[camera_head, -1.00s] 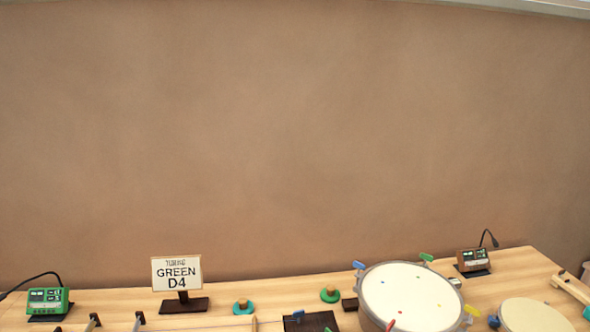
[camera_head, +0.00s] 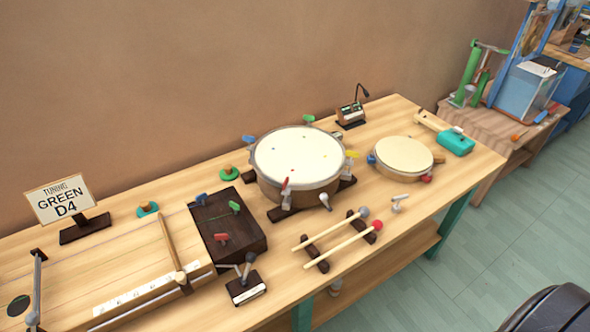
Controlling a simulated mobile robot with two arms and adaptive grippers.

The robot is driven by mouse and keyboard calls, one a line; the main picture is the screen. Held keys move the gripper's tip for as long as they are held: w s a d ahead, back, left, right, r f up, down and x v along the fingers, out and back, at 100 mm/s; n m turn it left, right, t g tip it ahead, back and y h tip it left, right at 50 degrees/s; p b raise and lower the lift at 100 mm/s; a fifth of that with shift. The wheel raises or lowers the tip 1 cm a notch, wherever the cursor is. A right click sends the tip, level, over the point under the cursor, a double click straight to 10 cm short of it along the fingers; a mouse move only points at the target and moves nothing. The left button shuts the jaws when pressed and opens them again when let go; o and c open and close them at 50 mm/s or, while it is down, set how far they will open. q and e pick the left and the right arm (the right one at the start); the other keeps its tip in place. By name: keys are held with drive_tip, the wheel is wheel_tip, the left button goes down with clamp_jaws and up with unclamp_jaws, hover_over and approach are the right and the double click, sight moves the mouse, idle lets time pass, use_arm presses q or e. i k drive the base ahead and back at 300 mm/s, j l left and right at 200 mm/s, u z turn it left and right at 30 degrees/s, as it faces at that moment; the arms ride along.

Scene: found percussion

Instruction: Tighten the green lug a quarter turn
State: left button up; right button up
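A large drum (camera_head: 299,158) with a white head stands on dark supports on the wooden bench. A green lug (camera_head: 309,118) sticks up at its far rim, with its lower part hidden behind the drum. Other lugs around the rim are blue (camera_head: 248,140), yellow (camera_head: 351,154), red (camera_head: 286,184) and white (camera_head: 326,201). A sign (camera_head: 61,199) at the left reads "TUNING GREEN D4". Neither of my grippers is in view.
A dark block (camera_head: 226,238) with blue, green and red keys lies left of the drum. Two mallets (camera_head: 336,244) rest on dark bars in front. A smaller drum (camera_head: 404,154) and teal-headed mallet (camera_head: 455,142) are at right. A stringed board (camera_head: 120,268) fills the left.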

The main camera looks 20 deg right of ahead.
sight(310, 118)
drive_tip(key=l+u, duration=0.3)
drive_tip(key=l, duration=0.25)
drive_tip(key=l+u, duration=0.25)
drive_tip(key=l, duration=0.25)
drive_tip(key=k+l+u, duration=0.15)
drive_tip(key=l+u, duration=0.15)
drive_tip(key=l, duration=0.2)
